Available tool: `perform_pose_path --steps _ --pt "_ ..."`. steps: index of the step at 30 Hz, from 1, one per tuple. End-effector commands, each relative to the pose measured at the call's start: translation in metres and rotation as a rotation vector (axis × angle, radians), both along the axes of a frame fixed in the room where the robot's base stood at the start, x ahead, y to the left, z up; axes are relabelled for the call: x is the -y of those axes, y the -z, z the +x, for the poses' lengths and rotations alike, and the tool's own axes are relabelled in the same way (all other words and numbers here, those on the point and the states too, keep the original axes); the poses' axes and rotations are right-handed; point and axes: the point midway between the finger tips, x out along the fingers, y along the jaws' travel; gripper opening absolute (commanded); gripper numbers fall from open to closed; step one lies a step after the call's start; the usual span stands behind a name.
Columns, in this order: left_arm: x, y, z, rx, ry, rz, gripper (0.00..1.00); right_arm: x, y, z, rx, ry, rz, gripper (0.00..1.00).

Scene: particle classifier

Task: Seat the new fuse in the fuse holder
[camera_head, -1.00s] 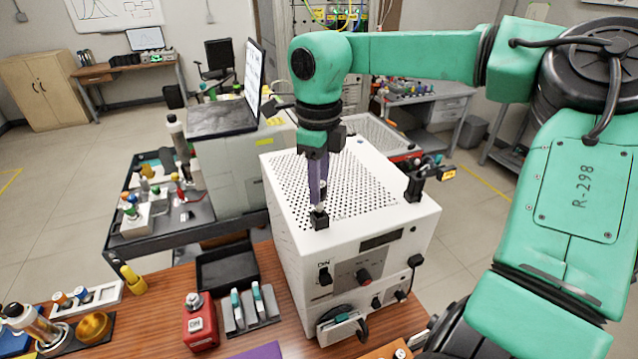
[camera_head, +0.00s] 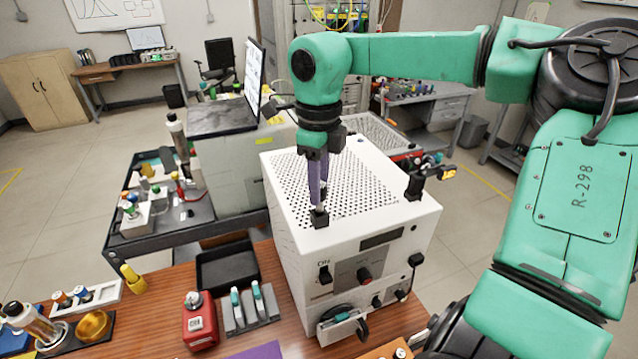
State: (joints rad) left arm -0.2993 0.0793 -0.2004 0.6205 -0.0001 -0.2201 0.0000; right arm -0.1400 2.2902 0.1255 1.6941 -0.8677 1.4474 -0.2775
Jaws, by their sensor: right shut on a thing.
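The white instrument box (camera_head: 285,235) stands on the wooden bench, with a perforated top. A small black block (camera_head: 319,219), which looks like part of the fuse holder, sits near the front edge of its top. My right gripper (camera_head: 319,203) reaches down from above, its purple fingers pointing at the top with their tips at the black block. It is shut on a small pale piece, likely the fuse, mostly hidden between the fingertips. I cannot tell whether the piece touches the holder. My left gripper is not in view.
A black tray (camera_head: 226,266), a red bottle (camera_head: 199,326) and a grey rack (camera_head: 248,312) stand left of the box. A dark cart (camera_head: 160,237) with small items is behind them. A black clamp-like post (camera_head: 414,186) rises at the box's right edge.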

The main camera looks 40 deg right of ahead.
Motion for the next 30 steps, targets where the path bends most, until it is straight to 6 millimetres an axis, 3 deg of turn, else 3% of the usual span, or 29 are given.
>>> perform_pose_path --steps 30 --pt "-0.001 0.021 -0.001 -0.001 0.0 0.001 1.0 0.0 0.027 0.0 -0.001 0.0 0.0 0.0"
